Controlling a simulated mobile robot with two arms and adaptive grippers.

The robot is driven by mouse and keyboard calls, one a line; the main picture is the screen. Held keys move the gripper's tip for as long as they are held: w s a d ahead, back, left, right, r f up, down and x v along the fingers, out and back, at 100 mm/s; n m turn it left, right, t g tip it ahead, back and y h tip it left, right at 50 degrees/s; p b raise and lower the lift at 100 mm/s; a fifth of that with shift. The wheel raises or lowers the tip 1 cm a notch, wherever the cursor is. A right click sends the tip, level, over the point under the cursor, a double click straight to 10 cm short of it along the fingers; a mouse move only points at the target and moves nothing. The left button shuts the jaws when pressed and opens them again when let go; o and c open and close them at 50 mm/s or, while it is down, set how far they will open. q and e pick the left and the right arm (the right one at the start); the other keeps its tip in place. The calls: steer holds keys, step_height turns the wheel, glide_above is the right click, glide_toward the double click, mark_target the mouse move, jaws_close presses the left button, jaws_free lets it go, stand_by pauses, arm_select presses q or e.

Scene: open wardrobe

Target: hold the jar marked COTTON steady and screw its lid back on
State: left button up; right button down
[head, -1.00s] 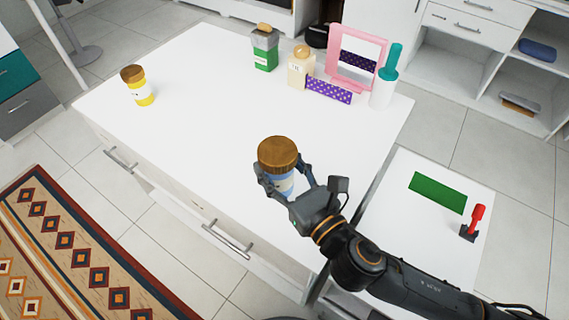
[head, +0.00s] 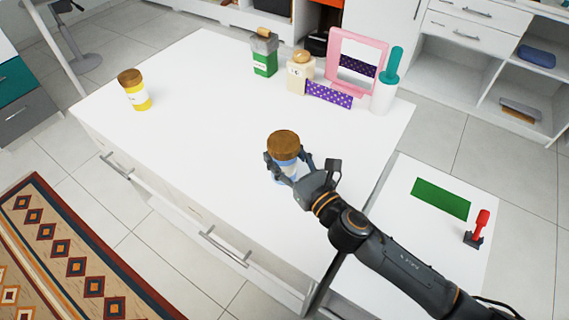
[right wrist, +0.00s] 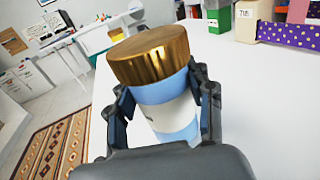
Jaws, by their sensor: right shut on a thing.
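A light blue jar (head: 285,166) with a white label and a brown-gold lid (head: 283,144) is in my right gripper (head: 288,172), over the front right part of the white table. In the right wrist view, the gripper's fingers close around the sides of the jar (right wrist: 168,112), and the lid (right wrist: 149,56) sits on top. I cannot read the label or tell how tightly the lid is on. I cannot tell whether the jar's base touches the table. A yellow jar (head: 138,97) with a brown lid stands at the table's left. My left gripper is not in view.
The white table (head: 190,130) is clear in the middle. At its back are a green box (head: 265,62), a cream bottle (head: 300,76), a pink-framed mirror (head: 358,62) and a white holder with a teal handle (head: 384,94). A lower surface at right holds a red-handled object (head: 480,226).

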mark_target(291, 172)
steer(key=shift+w+f+b, duration=0.1)
steer(key=shift+f+b, duration=0.35)
steer(key=shift+f, duration=1.2)
steer(key=shift+f, duration=0.15)
steer(key=c, duration=0.5)
jaws_free()
steer(key=shift+r, duration=0.25)
steer(key=v, duration=0.3)
steer(key=b+v, duration=0.1)
steer(key=v, duration=0.3)
steer(key=b+v, duration=0.1)
steer(key=v, duration=0.2)
steer(key=shift+s+d+f, duration=0.25)
steer(key=shift+s+f, duration=0.05)
steer(key=shift+s, duration=0.05)
steer(key=shift+s+d+r, duration=0.15)
steer(key=shift+s+d, duration=0.2)
steer(key=shift+s, duration=0.15)
